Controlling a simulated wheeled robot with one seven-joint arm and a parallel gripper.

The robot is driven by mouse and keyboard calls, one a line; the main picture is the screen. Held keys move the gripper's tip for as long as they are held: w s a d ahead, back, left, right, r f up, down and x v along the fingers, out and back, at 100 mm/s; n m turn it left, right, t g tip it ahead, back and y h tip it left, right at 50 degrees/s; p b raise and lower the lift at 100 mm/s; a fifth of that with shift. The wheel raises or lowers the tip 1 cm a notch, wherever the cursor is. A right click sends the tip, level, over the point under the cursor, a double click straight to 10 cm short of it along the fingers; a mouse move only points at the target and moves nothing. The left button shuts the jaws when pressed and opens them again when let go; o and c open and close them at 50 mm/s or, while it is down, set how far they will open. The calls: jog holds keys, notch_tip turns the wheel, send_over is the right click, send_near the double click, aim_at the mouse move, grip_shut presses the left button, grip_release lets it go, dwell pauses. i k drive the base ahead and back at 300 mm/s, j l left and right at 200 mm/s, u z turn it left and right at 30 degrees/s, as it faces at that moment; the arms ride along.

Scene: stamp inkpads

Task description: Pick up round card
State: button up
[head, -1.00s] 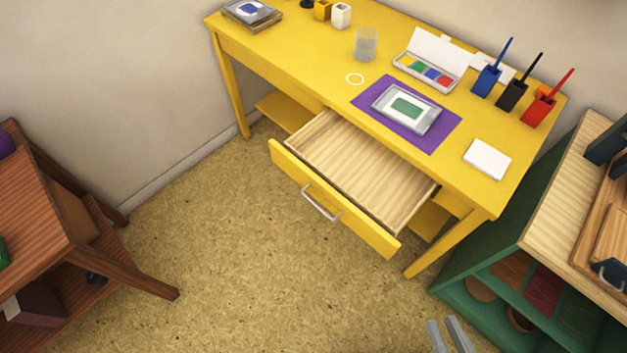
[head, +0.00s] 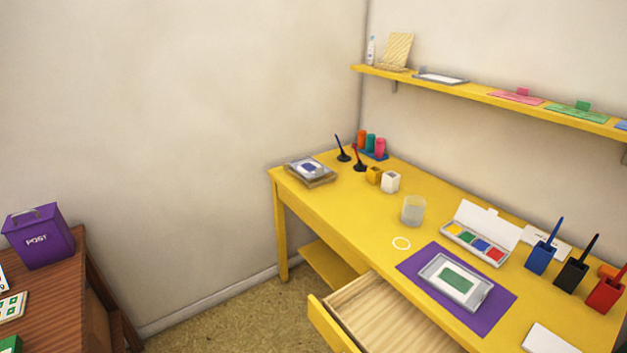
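A small round thing (head: 401,243) with a white rim and a yellowish middle lies flat on the yellow desk, left of the purple mat. It is the only loose round, flat thing I make out, and I cannot tell for sure that it is the round card. Nothing covers it. My gripper is not in view.
The yellow desk (head: 335,208) has an open, empty-looking drawer (head: 375,309). Around the round thing stand a glass (head: 413,210), a purple mat (head: 500,309) with a tray (head: 478,292), and a paint box (head: 484,232). A shelf (head: 490,96) hangs above. A purple post box (head: 38,236) stands left.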

aim_at(310, 167)
jog(key=i+j+z, duration=0.1)
jog(key=i+j, duration=0.6)
jog(key=i+j+z, duration=0.15)
jog(key=i+j, duration=0.25)
jog(key=i+j+z, duration=0.1)
jog(key=i+j, duration=0.2)
jog(key=i+j+z, duration=0.1)
jog(key=i+j, duration=0.2)
jog(key=j, duration=0.25)
jog(key=i+j, duration=0.3)
jog(key=j, duration=0.15)
jog(key=i+j+z, duration=0.15)
jog(key=i+j, duration=0.2)
jog(key=j, duration=0.15)
